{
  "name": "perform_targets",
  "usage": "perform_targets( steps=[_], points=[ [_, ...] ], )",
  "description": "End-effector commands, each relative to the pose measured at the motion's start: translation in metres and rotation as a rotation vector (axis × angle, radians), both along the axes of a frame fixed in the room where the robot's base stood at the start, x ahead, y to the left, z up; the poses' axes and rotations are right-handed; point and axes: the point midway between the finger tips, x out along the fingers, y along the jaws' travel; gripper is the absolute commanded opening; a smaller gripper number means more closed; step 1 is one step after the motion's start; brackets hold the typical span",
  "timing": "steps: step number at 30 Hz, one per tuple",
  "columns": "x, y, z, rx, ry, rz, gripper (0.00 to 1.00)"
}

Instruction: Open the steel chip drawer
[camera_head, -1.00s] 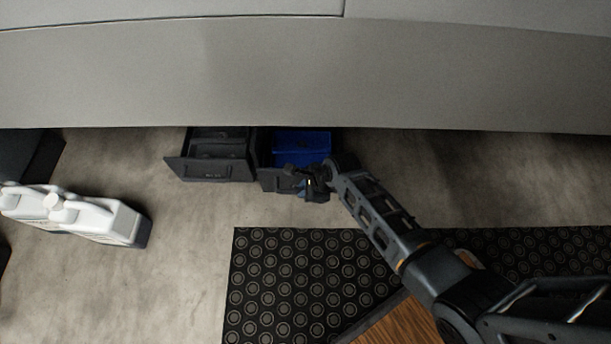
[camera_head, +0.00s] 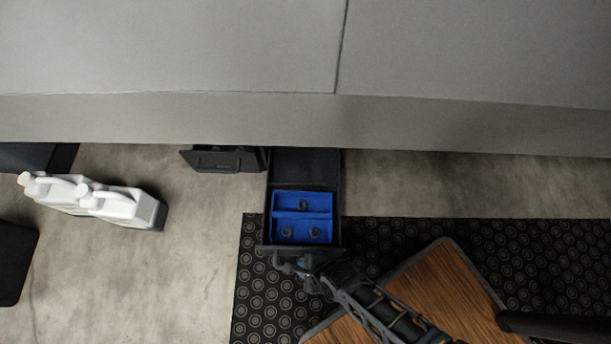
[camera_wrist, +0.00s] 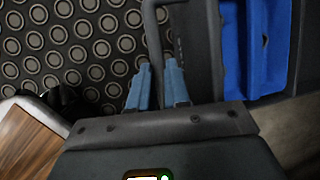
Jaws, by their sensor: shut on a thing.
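A dark drawer (camera_head: 335,200) with a blue tray (camera_head: 302,217) inside stands pulled far out from under the grey machine. The tray holds a few small dark round things. My gripper (camera_head: 308,272) is at this drawer's front. In the wrist view its two blue fingers (camera_wrist: 158,78) are shut on the drawer's bar handle (camera_wrist: 153,38), beside the dark front panel (camera_wrist: 200,50). I cannot read a label that says which drawer holds steel chips. A second dark drawer (camera_head: 222,160) to the left is also out a little; its inside is mostly hidden.
The grey machine (camera_head: 180,120) overhangs the drawers. A black ringed mat (camera_head: 258,295) and a wooden board (camera_head: 440,285) lie below the open drawer. White jugs (camera_head: 110,203) stand at the left. The floor (camera_head: 200,250) between jugs and mat is clear.

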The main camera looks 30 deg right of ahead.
Motion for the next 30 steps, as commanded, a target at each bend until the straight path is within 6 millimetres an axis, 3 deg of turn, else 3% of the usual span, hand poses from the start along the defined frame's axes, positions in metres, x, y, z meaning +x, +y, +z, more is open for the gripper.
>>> perform_targets(
  steps=[3,9,25,26,30],
  points=[
    [-0.018,0.011,0.000,0.002,0.001,-0.002,0.00],
    [-0.034,0.023,0.000,0.001,0.000,-0.002,0.00],
    [-0.041,0.027,-0.001,0.001,0.002,0.001,0.00],
    [-0.041,0.027,-0.001,0.001,0.002,0.001,0.20],
    [-0.040,0.027,-0.001,0.000,0.001,0.000,0.33]
  ],
)
